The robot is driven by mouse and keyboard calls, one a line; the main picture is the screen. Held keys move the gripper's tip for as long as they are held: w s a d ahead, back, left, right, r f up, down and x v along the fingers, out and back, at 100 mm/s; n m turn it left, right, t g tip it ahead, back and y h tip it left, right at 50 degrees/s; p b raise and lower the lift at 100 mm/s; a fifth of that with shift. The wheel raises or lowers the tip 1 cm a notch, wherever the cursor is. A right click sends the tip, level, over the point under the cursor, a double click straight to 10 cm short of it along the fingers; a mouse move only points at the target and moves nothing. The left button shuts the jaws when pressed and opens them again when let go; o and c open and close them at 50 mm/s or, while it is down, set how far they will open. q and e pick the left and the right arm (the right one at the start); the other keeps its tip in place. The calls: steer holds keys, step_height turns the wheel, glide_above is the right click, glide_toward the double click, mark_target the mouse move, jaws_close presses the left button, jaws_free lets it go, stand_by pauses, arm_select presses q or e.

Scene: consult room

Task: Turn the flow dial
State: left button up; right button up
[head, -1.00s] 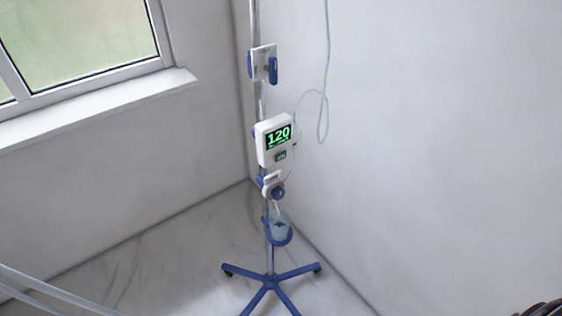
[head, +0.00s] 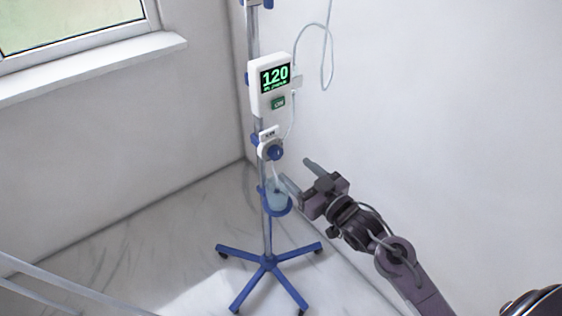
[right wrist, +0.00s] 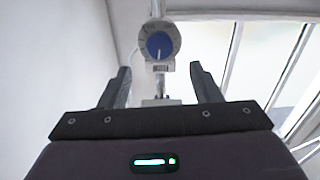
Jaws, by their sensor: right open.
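The flow dial (head: 275,152) is a round blue knob on a small white housing, clamped to the pole below the pump. In the right wrist view the blue dial (right wrist: 159,45) shows ahead, between and beyond the fingertips, with a pale pointer line towards its lower edge. My right gripper (head: 302,177) is open and empty, below and to the right of the dial in the head view, apart from it. Its two dark fingers also show in the right wrist view (right wrist: 160,78). My left gripper is not in view.
The white pump (head: 270,87) above the dial shows 120 in green. A thin clear tube (head: 327,45) hangs by the wall. A blue ring holder with a cup (head: 277,200) sits below the dial. The blue wheeled base (head: 268,262) stands on the floor.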

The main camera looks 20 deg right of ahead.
mark_target(278, 155)
steer(key=x, duration=0.7)
steer(key=shift+w+f, duration=0.1)
steer(key=shift+w, duration=0.05)
steer(key=c, duration=1)
steer(key=m+p, duration=0.2)
steer(key=p, duration=0.1)
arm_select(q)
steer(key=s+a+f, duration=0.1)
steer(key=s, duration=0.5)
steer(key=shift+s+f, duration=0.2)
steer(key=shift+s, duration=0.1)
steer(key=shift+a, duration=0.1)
